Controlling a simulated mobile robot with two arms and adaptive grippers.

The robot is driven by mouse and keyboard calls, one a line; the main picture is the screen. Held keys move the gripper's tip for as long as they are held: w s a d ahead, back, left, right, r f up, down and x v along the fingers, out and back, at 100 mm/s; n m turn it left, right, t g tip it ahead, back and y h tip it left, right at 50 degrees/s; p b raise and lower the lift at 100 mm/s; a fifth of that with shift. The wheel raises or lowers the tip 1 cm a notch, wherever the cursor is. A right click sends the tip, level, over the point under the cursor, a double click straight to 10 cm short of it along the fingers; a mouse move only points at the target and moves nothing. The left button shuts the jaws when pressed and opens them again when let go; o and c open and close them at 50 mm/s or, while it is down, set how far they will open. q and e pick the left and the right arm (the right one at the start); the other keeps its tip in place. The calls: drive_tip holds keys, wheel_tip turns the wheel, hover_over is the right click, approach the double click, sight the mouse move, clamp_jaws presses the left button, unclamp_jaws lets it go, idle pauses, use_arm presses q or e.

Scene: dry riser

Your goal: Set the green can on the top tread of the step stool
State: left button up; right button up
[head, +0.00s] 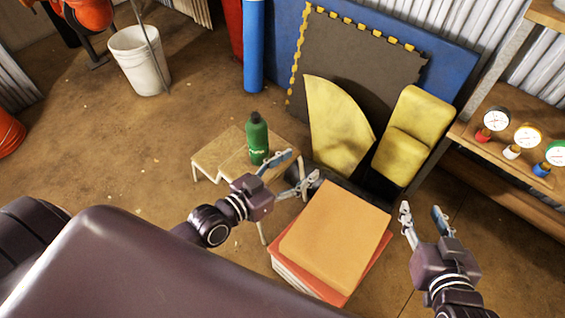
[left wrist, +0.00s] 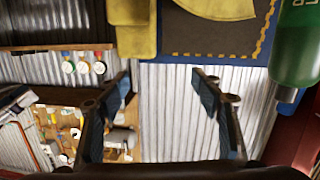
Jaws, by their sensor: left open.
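The green can (head: 258,140), bottle-shaped with a dark cap, stands upright on the step stool (head: 212,155). It appears to rest on the nearer, seemingly higher of the two pale wooden treads. My left gripper (head: 288,172) is open and empty, just to the right of the can and apart from it. In the left wrist view the can (left wrist: 297,45) shows upside down at the right edge, partly cut off, outside the open fingers (left wrist: 165,95). My right gripper (head: 423,215) is open and empty, far to the right. My left gripper hides part of the stool.
A stack with an orange-tan top (head: 335,235) stands right of the stool. Yellow foam pieces (head: 335,125) and a dark mat (head: 350,60) lean behind. A shelf with gauges (head: 525,137) is at right. A white bucket (head: 138,62) stands back left; floor left of the stool is clear.

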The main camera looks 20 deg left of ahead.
use_arm(q)
drive_tip(key=s+d+r+g, duration=0.1)
drive_tip(key=s+d+r, duration=0.1)
drive_tip(key=d+r, duration=0.15)
drive_tip(key=s+a+y, duration=0.1)
drive_tip(key=s+a+r+n+y, duration=0.1)
drive_tip(key=y, duration=0.1)
drive_tip(key=s+a+r+g+y, duration=0.1)
drive_tip(key=a, duration=0.1)
drive_tip(key=shift+r+n, duration=0.15)
drive_tip(key=shift+n, duration=0.25)
